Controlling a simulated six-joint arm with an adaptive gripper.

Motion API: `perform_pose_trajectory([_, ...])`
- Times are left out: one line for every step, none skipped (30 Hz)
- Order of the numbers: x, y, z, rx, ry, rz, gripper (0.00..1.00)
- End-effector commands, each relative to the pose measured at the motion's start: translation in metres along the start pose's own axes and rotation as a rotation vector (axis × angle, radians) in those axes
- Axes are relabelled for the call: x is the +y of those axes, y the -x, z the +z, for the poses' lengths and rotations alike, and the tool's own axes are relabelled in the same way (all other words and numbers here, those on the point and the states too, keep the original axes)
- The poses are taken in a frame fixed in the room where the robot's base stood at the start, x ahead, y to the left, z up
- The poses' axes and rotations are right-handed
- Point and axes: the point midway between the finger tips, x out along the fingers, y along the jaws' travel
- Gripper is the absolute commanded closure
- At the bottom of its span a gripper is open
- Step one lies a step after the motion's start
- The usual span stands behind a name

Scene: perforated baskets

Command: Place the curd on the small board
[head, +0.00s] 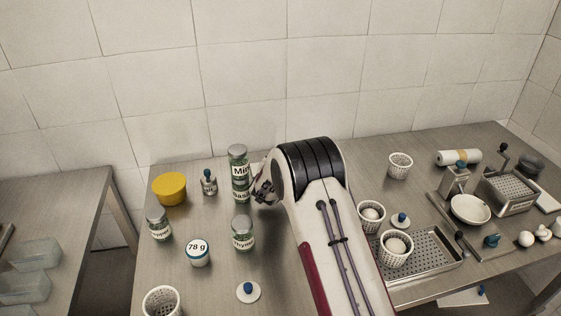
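White rounded lumps that look like curd sit in two perforated white baskets right of my arm, one basket (371,217) behind the other (396,250). The front basket stands on a perforated metal tray (440,262). I cannot tell for sure which thing is the small board; a flat white piece (547,201) lies at the far right, partly hidden by a metal box. My gripper (262,191) is left of my arm, close to a tall green jar (238,172). My arm hides much of it, and its opening and contents cannot be made out.
Left of my arm stand a yellow tub (170,188), more jars (243,233), a tub marked 78 g (198,252) and a basket (161,301). A bowl (470,208) and perforated box (508,192) crowd the right.

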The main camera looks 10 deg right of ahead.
Motion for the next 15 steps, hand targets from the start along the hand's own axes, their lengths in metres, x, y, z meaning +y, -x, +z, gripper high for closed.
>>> perform_pose_trajectory([-0.0002, 0.0001, -0.0005, 0.001, 0.0, 0.0, 0.88])
perform_pose_trajectory([-0.0002, 0.0, -0.0005, 0.001, 0.0, 0.0, 0.88])
perform_pose_trajectory([-0.0001, -0.0001, -0.0001, 0.001, 0.0, 0.0, 0.88])
perform_pose_trajectory([0.0, -0.0003, 0.0003, 0.0, 0.0, 0.0, 0.88])
perform_pose_trajectory([0.0002, -0.0005, 0.0009, 0.0, 0.0, 0.0, 0.88])
perform_pose_trajectory([0.0003, -0.0008, 0.0016, 0.0, 0.0, 0.0, 0.88])
perform_pose_trajectory([0.0005, -0.001, 0.0021, 0.0, 0.0, 0.0, 0.88])
perform_pose_trajectory([0.0004, -0.001, 0.0022, 0.0, 0.0, 0.0, 0.57])
perform_pose_trajectory([0.0004, -0.0009, 0.002, 0.0, 0.0, 0.0, 0.47])
perform_pose_trajectory([0.0004, -0.0009, 0.002, 0.0, 0.0, 0.0, 0.46])
perform_pose_trajectory([0.0004, -0.0009, 0.002, 0.0, 0.0, 0.0, 0.46])
perform_pose_trajectory([0.0004, -0.0009, 0.002, 0.0, 0.0, 0.0, 0.46])
perform_pose_trajectory([0.0004, -0.0009, 0.002, 0.0, 0.0, 0.0, 0.46])
perform_pose_trajectory([0.0004, -0.0009, 0.002, 0.0, 0.0, 0.0, 0.46])
perform_pose_trajectory([0.0004, -0.0009, 0.002, 0.0, 0.0, 0.0, 0.46])
